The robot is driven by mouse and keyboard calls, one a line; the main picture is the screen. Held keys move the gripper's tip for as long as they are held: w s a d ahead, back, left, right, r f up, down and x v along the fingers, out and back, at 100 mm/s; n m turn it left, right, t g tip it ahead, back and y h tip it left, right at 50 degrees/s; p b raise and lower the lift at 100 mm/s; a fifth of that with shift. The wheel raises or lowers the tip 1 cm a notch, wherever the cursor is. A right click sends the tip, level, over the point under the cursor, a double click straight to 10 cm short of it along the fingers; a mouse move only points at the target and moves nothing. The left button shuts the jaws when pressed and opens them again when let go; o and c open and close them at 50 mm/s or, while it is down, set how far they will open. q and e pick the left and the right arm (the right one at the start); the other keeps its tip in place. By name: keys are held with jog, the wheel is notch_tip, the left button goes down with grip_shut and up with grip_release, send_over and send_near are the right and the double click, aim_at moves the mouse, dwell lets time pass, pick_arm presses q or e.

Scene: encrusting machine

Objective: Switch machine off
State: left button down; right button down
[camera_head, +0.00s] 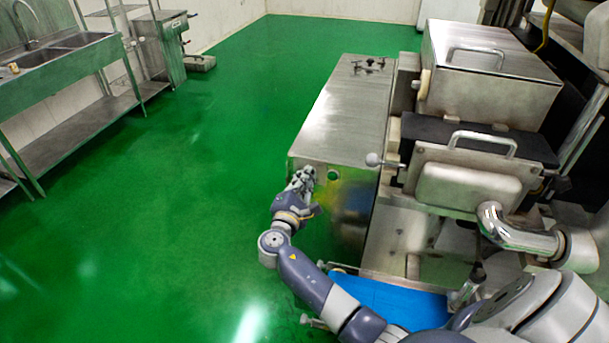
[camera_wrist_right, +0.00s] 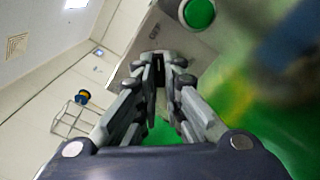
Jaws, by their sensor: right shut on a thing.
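The encrusting machine (camera_head: 340,110) has a low steel cabinet whose near end faces my right arm. A round green button (camera_head: 332,175) sits on that end face. It also shows at the top of the right wrist view (camera_wrist_right: 200,13). My right gripper (camera_head: 304,177) is at the panel, just left of the green button. In the right wrist view its fingers (camera_wrist_right: 160,60) are closed together on a small dark switch part (camera_wrist_right: 158,72), mostly hidden between them. The fingers are apart from the green button. My left gripper is not in view.
Steel hoppers with handles (camera_head: 490,75) stand on the machine's right side. A blue belt (camera_head: 390,300) lies low in front. A steel sink bench (camera_head: 70,60) and shelving line the left wall. The green floor (camera_head: 180,190) between is clear.

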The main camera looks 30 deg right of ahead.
jog(key=shift+f+n, duration=0.15)
jog(key=shift+n, duration=0.25)
jog(key=c, duration=1.8)
grip_release()
jog(key=shift+o, duration=0.4)
jog(key=v, duration=1.2)
